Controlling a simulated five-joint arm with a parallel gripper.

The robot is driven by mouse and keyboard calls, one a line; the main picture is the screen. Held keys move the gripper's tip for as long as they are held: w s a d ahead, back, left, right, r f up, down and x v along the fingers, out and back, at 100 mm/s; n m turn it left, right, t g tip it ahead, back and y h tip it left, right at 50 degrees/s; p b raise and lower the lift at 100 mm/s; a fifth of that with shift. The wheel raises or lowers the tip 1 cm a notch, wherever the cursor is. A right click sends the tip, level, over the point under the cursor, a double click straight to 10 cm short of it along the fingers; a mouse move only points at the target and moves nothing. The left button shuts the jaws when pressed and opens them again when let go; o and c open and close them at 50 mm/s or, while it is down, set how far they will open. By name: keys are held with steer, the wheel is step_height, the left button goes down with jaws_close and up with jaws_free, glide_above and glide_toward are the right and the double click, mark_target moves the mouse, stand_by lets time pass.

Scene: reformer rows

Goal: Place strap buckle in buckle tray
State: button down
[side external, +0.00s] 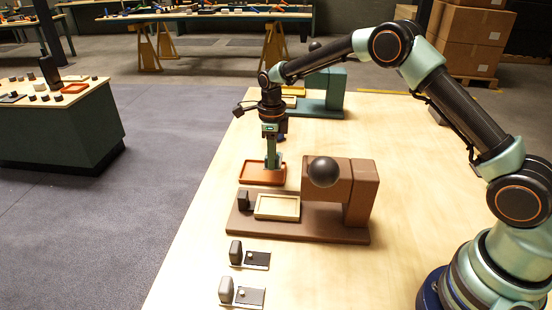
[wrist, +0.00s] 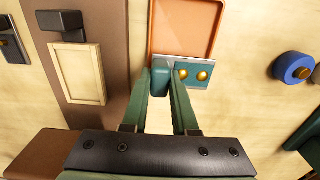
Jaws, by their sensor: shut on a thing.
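My gripper (side external: 273,163) points down at an orange-rimmed tray (side external: 247,180) on the wooden table. In the wrist view its green fingers (wrist: 164,72) are shut on the upright teal block of a strap buckle (wrist: 192,84). The buckle has a teal plate with two gold studs and a metal edge. Its plate overlaps the near edge of the tray (wrist: 186,26). I cannot tell whether it touches the tray. In the side view the buckle is mostly hidden by the fingers.
A brown stand (side external: 300,231) with a dark ball (side external: 323,172) and a pale wooden tray (side external: 277,207) stands close by. Dark buckles (side external: 249,258) lie at the front of the table. A teal stand (side external: 330,90) is behind. A blue round part (wrist: 292,68) shows right in the wrist view.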

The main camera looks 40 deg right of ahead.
steer(key=shift+f, duration=1.95)
steer(key=shift+f, duration=0.15)
